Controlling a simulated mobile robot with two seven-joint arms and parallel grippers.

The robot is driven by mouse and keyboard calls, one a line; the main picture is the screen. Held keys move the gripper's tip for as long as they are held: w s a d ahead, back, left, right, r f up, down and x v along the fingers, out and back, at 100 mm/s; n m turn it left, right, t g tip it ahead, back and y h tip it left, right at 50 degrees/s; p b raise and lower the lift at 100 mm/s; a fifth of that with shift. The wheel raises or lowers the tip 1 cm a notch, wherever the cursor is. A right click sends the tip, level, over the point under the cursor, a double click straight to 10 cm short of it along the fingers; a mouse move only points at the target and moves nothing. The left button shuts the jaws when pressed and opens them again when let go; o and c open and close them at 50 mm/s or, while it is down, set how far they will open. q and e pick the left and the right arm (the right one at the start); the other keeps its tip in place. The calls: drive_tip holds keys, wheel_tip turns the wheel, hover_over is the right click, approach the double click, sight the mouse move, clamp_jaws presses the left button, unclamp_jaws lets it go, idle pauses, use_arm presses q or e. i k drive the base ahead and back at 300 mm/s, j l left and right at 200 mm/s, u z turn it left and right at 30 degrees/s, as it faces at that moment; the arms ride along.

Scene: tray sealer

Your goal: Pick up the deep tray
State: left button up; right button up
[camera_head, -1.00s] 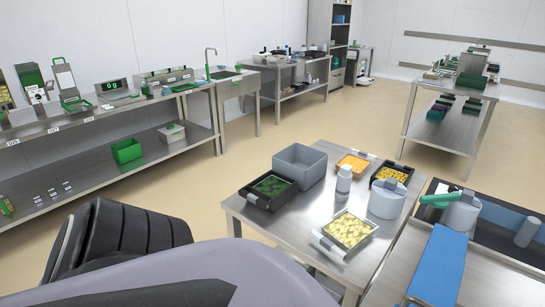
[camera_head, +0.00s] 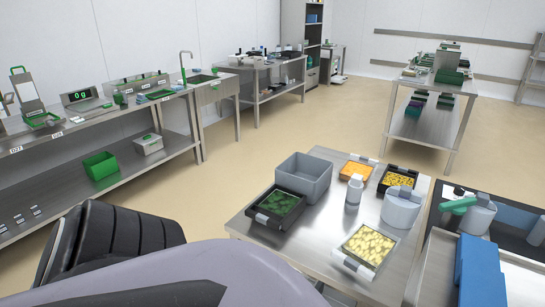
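Several trays stand on the steel table in front of me; I cannot tell for sure which one is the deep tray. A grey open-topped box (camera_head: 303,180) with high walls sits at the back left of the table and looks empty. In front of it is a black tray with green contents (camera_head: 277,207). A tray with pale yellow pieces (camera_head: 369,246) lies near the front edge. A tray with orange contents (camera_head: 355,169) and a black tray with yellow contents (camera_head: 397,181) are at the back. Neither gripper is in view.
A white bottle (camera_head: 353,190) and a grey round container (camera_head: 401,207) stand among the trays. A blue block (camera_head: 480,270) is on the surface at right. A long bench with a green bin (camera_head: 100,165) on its shelf runs along the left wall. The floor behind the table is clear.

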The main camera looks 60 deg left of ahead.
sight(277, 209)
drive_tip(key=k+j, duration=0.15)
drive_tip(key=j, duration=0.2)
drive_tip(key=k+j, duration=0.1)
drive_tip(key=j, duration=0.3)
drive_tip(key=k+j, duration=0.15)
drive_tip(key=j, duration=0.2)
drive_tip(key=k+j, duration=0.15)
drive_tip(key=j, duration=0.2)
drive_tip(key=z, duration=0.05)
